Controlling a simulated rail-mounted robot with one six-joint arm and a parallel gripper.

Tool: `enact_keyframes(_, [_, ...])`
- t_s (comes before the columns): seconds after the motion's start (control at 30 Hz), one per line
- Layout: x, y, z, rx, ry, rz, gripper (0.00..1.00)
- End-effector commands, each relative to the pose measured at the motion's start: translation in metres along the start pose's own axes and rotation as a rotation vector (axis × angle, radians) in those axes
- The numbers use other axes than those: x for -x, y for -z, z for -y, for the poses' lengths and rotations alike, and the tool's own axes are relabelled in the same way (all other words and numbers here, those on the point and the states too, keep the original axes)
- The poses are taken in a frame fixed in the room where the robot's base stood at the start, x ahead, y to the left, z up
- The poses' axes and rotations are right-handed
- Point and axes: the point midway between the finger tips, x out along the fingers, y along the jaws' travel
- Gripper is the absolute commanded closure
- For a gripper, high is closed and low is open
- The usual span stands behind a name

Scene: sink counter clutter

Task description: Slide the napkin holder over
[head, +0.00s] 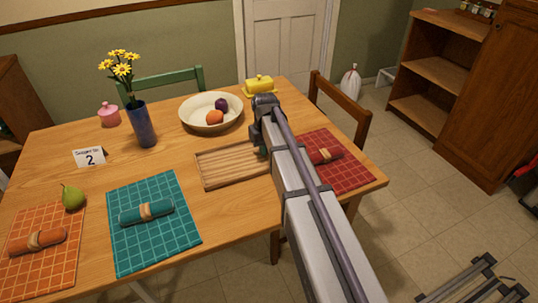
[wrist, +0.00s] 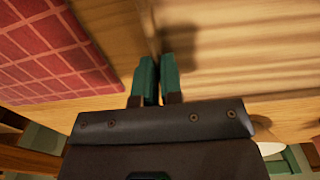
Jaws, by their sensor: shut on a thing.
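A shallow, slatted wooden tray (head: 222,167) lies flat on the table, right of its middle. It looks like the likeliest napkin holder, but I cannot be sure. It also fills the right of the wrist view (wrist: 255,45). My gripper (head: 262,149) reaches down at the tray's right end. In the wrist view its green fingertips (wrist: 157,62) are close together on the tray's thin side wall. They are shut on that wall. My arm hides the tray's right end in the head view. The tray holds nothing that I can see.
Right of the tray is a red mat (head: 345,170) with a rolled red napkin (head: 326,155). A teal mat (head: 122,255) lies front left. A fruit bowl (head: 190,116) and yellow butter dish (head: 258,84) stand behind. Bare table shows left of the tray.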

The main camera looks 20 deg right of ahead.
Motion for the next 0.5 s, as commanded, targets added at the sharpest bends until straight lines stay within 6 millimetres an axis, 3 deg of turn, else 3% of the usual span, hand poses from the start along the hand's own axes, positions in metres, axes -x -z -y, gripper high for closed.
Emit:
enact_keyframes(0.3, [0.000, 0.040, -0.001, -0.001, 0.000, 0.000, 1.00])
enact_keyframes(0.5, [0.000, 0.053, -0.002, -0.002, 0.000, 0.000, 1.00])
